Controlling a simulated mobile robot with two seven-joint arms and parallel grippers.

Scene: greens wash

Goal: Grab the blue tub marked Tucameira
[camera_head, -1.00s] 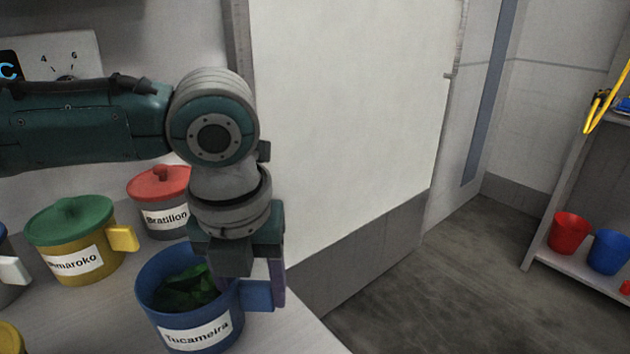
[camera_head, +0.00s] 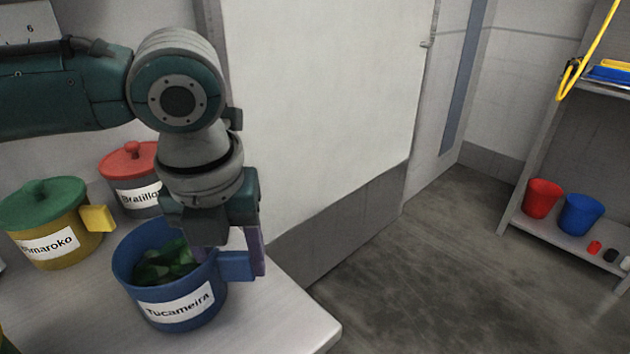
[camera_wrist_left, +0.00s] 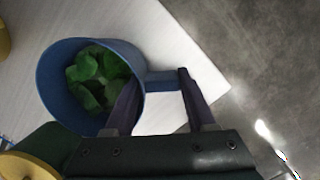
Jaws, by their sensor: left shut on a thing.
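The blue tub marked Tucameira (camera_head: 215,297) stands upright at the lower left in the head view, with green leaves (camera_head: 163,262) inside and no lid. Its blue handle (camera_head: 236,266) points right. My left gripper (camera_head: 231,262) is over the handle from above and shut on the tub there, one finger on the rim side and the other at the handle's outer end. The wrist view shows the tub (camera_wrist_left: 55,75) with the handle (camera_wrist_left: 160,83) between the fingers. I cannot tell whether its base touches the counter. My right gripper is not in view.
A yellow tub with a green lid (camera_head: 42,205) and a grey tub with a red lid (camera_head: 133,165) stand behind and left on the counter (camera_head: 280,325). The counter's right corner is bare. A shelf at right holds a red bucket (camera_head: 542,198) and a blue bucket (camera_head: 580,215).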

